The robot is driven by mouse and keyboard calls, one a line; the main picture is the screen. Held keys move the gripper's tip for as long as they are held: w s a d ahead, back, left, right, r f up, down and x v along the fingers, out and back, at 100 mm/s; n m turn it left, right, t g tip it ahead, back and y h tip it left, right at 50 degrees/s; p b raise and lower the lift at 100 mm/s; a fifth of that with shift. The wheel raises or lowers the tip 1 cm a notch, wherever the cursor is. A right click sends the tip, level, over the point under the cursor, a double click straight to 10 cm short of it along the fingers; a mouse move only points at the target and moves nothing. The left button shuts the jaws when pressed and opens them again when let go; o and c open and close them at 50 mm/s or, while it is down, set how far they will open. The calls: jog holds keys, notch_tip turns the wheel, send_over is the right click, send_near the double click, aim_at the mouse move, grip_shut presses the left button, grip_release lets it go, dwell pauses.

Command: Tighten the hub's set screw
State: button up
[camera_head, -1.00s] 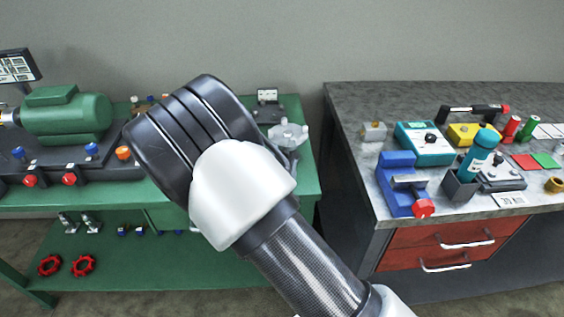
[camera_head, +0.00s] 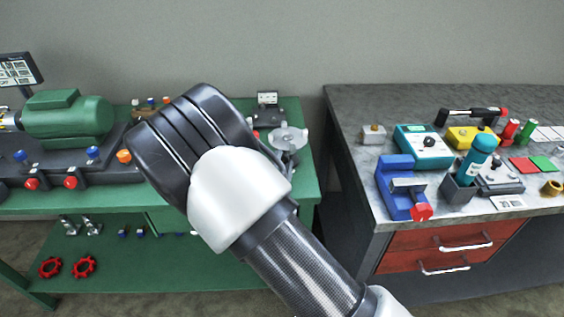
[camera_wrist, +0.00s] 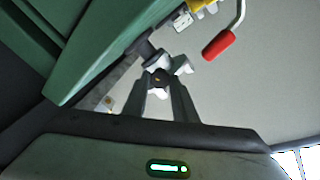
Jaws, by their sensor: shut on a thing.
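I cannot tell what this piece is. In the head view my arm's dark wrist hides the gripper. A silver round part (camera_head: 287,137), possibly the hub, stands at the right of the green bench (camera_head: 300,186), just right of my wrist. The set screw cannot be made out.
A green motor (camera_head: 65,115) stands at the bench's left. In the wrist view a red handle (camera_wrist: 218,45) on a bent rod is near the fingers.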

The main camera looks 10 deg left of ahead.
jog(key=m+p, duration=0.2)
jog(key=m, duration=0.1)
jog(key=shift+r, duration=0.1)
jog(key=m+p, duration=0.1)
jog(key=m, duration=0.3)
jog(key=m+p, duration=0.1)
jog(key=m, duration=0.2)
jog(key=shift+m, duration=0.4)
jog(key=m, duration=0.3)
jog(key=shift+m, duration=0.3)
jog(key=m, duration=0.3)
jog(key=shift+f, duration=0.25)
jog(key=m, duration=0.4)
jog(key=shift+b, duration=0.3)
jog(key=m+b, duration=0.1)
jog(key=m, duration=0.3)
jog(key=shift+f+m+b, duration=0.1)
jog(key=shift+m+b, duration=0.95)
jog(key=shift+m, duration=0.85)
